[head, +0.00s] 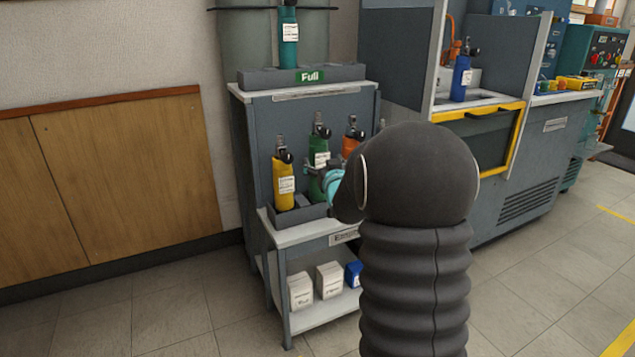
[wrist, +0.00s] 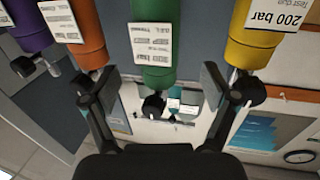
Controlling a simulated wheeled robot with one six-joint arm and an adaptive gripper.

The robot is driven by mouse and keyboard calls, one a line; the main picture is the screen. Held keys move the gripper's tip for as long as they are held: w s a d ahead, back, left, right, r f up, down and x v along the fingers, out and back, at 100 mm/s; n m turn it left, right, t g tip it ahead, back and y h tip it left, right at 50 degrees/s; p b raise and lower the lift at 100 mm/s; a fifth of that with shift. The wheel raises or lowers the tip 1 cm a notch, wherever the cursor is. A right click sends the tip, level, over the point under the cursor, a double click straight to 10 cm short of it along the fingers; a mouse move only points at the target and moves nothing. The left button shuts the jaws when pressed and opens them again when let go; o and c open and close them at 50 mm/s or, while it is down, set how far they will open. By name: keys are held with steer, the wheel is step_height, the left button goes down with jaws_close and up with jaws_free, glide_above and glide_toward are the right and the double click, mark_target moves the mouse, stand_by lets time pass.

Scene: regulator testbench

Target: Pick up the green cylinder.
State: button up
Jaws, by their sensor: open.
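The green cylinder (head: 319,144) stands upright in the middle of a lower rack, between a yellow and an orange cylinder. My gripper (head: 319,169) is at its front in the head view and partly covers its lower body. In the wrist view, which looks upside down, the green cylinder (wrist: 155,73) with its white labels lies between the two spread fingers of my gripper (wrist: 160,84). The fingers are open, one on each side. I cannot tell whether either finger touches it. My arm hides part of the rack's right side.
The yellow cylinder (head: 284,181) and the orange cylinder (head: 350,145) stand close on either side. A teal cylinder (head: 288,41) stands above, behind the "Full" sign (head: 309,76). White boxes (head: 301,290) sit on the shelf below. A blue cylinder (head: 460,80) stands on the bench at right.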

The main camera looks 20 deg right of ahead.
mark_target(319, 120)
steer(key=shift+w+d+f+p, duration=0.15)
steer(key=shift+w+d, duration=0.1)
steer(key=shift+w, duration=1)
steer(key=shift+w+d+p, duration=0.1)
steer(key=shift+w+d, duration=0.2)
steer(key=shift+w, duration=0.9)
steer(key=shift+w+d+f+p, duration=0.15)
steer(key=shift+w+d, duration=0.1)
steer(key=shift+w, duration=1)
steer(key=shift+r, duration=0.1)
steer(key=c, duration=1.2)
steer(key=shift+r, duration=0.2)
steer(key=c, duration=0.3)
steer(key=shift+r, duration=0.1)
step_height(319, 120, up, 10)
steer(key=shift+f+p, duration=0.1)
steer(key=shift+p, duration=0.25)
